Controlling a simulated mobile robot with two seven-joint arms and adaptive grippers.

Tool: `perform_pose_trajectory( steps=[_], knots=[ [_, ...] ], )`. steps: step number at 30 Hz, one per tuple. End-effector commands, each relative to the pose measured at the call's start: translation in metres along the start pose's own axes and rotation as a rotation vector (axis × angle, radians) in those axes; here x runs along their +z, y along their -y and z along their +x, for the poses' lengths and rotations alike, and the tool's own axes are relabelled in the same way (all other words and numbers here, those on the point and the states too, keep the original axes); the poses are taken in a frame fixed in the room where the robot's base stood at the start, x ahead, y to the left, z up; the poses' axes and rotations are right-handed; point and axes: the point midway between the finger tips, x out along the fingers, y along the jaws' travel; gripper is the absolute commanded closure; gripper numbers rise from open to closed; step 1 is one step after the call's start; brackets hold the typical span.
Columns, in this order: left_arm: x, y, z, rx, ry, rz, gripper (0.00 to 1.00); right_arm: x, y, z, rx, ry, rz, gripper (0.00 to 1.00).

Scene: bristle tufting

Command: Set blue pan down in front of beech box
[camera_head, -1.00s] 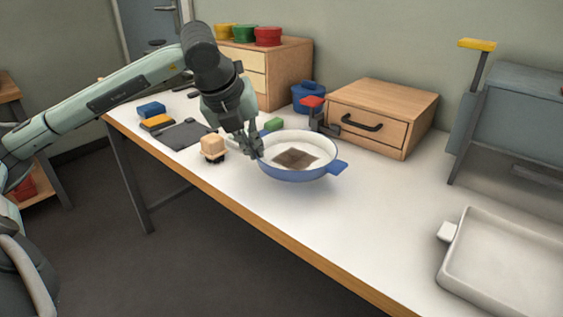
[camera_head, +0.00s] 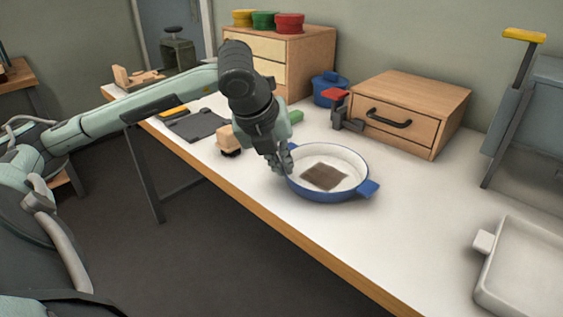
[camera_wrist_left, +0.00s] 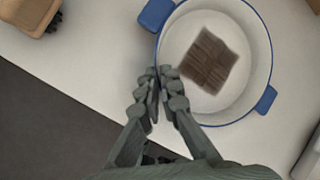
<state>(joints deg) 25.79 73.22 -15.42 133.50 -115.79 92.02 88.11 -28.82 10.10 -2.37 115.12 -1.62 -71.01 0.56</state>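The blue pan (camera_head: 345,194) has a pale inside and a dark brown square patch (camera_head: 325,176) in it. It is level at the table's front part, in front of and left of the beech box (camera_head: 398,137), which has a black drawer handle. My left gripper (camera_head: 283,163) is at the pan's left rim. In the left wrist view its fingers (camera_wrist_left: 160,88) are close together at the rim of the pan (camera_wrist_left: 252,113), between two blue handles. I cannot tell whether the pan's base touches the table. My right gripper is out of view.
A wooden block (camera_head: 229,140) and a grey mat (camera_head: 200,125) lie left. A pale tray (camera_head: 530,268) is at right. The white tabletop (camera_head: 430,205) is clear between pan and tray.

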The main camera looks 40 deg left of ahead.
Motion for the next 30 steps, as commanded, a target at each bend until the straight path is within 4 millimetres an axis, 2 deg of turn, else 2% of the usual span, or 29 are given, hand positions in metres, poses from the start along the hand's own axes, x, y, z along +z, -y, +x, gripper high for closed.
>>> perform_pose_trajectory(
  steps=[1,5,14,17,20,26,30],
  knots=[
    [0.0,0.0,0.0,0.0,-0.001,0.0,0.89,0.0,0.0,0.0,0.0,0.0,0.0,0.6],
    [0.0,0.0,0.0,0.0,0.0,0.0,0.74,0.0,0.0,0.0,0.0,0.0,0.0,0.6],
    [0.001,0.0,-0.001,-0.001,0.001,0.0,0.74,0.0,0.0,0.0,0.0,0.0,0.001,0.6],
    [0.002,0.0,-0.009,-0.001,0.004,0.0,0.74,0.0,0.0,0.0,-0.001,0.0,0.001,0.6],
    [0.002,0.001,-0.024,-0.003,0.006,0.0,0.74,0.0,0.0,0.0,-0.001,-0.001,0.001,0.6],
    [0.002,0.001,-0.069,-0.003,0.008,0.0,0.74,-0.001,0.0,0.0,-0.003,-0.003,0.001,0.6],
    [0.002,0.001,-0.096,-0.004,0.006,0.001,0.74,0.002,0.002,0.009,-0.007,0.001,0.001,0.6]
  ],
)
